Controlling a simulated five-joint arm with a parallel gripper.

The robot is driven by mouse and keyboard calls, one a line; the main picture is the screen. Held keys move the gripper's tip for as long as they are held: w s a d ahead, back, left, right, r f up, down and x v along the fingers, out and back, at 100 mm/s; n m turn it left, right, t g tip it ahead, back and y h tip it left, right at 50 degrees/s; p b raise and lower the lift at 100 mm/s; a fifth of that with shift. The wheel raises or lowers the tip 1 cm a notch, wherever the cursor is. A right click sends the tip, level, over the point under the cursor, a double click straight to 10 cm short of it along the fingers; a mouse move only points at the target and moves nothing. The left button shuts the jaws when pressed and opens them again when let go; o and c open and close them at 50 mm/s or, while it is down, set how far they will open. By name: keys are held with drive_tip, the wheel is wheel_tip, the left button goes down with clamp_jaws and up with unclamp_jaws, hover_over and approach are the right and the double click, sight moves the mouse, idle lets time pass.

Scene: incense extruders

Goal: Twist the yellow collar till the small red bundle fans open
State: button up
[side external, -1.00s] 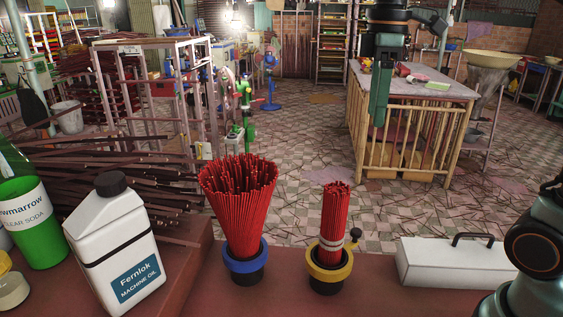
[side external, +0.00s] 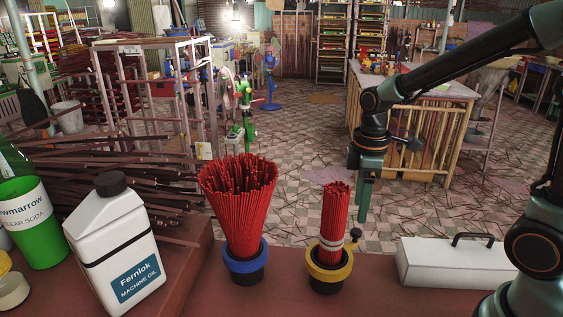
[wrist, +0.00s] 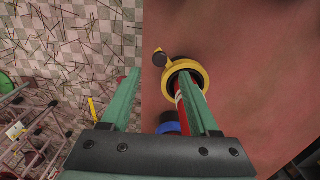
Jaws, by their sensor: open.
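The small red bundle (side external: 334,212) stands upright and narrow, with a pale band around its lower part. It rises from a dark cup with the yellow collar (side external: 329,264) around it; a dark knob (side external: 355,233) sticks out at the collar's upper right. My gripper (side external: 364,205) hangs open and empty to the right of the bundle, above the collar's height. In the wrist view, the collar (wrist: 186,75) lies beyond the right finger. That finger hides part of the collar and most of the bundle (wrist: 181,105).
A wide red bundle (side external: 240,205) fans out of a blue-collared cup (side external: 245,262) to the left. A white oil jug (side external: 115,245) and a green bottle (side external: 35,225) stand farther left. A white box with a black handle (side external: 450,265) lies at right.

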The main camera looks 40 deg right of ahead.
sight(356, 230)
wheel_tip(356, 230, down, 6)
idle(0.4)
clamp_jaws()
drive_tip(key=shift+r, duration=0.1)
idle(1.2)
